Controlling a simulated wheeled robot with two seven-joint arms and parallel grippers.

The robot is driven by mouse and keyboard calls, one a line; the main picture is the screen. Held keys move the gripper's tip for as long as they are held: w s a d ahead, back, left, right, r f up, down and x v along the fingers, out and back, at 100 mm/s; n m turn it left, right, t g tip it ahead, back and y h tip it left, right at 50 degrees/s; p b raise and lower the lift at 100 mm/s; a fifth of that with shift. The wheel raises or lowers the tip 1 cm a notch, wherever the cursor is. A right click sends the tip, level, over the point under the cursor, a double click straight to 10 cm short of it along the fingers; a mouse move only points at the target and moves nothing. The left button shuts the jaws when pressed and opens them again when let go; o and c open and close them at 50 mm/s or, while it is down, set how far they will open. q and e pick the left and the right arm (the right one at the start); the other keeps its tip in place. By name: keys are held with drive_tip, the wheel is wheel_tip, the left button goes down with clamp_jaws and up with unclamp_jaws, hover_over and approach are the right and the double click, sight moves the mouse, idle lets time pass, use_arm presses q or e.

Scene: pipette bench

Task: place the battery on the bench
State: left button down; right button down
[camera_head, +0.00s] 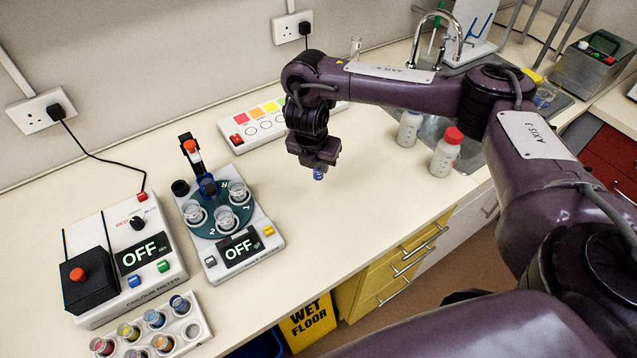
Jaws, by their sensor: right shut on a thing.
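My right gripper (318,163) comes in from the right and points down over the clear middle of the bench (345,215). It is shut on the battery (319,174), of which only a small blue end shows below the fingers. The rest of the battery is hidden by the gripper. I cannot tell for sure whether its lower end touches the bench or hangs just above it. My left gripper is not in view.
Left of the gripper stand a carousel device (240,250) with small beakers, a colour meter (120,260) and a vial rack (160,335). A colour-patch strip (265,122) lies behind. Two bottles, one red-capped (446,155), stand right, by the sink.

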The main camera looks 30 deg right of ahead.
sight(316, 177)
wheel_tip(316, 177, down, 7)
drive_tip(key=b, duration=0.2)
drive_tip(key=shift+r+b, duration=0.1)
drive_tip(key=shift+b, duration=0.2)
drive_tip(key=shift+a, duration=0.1)
drive_tip(key=c, duration=1.2)
unclamp_jaws()
drive_tip(key=shift+c, duration=0.2)
drive_tip(key=p+v, duration=0.4)
drive_tip(key=v, duration=0.8)
drive_tip(key=shift+p, duration=0.4)
drive_tip(key=shift+s, duration=0.15)
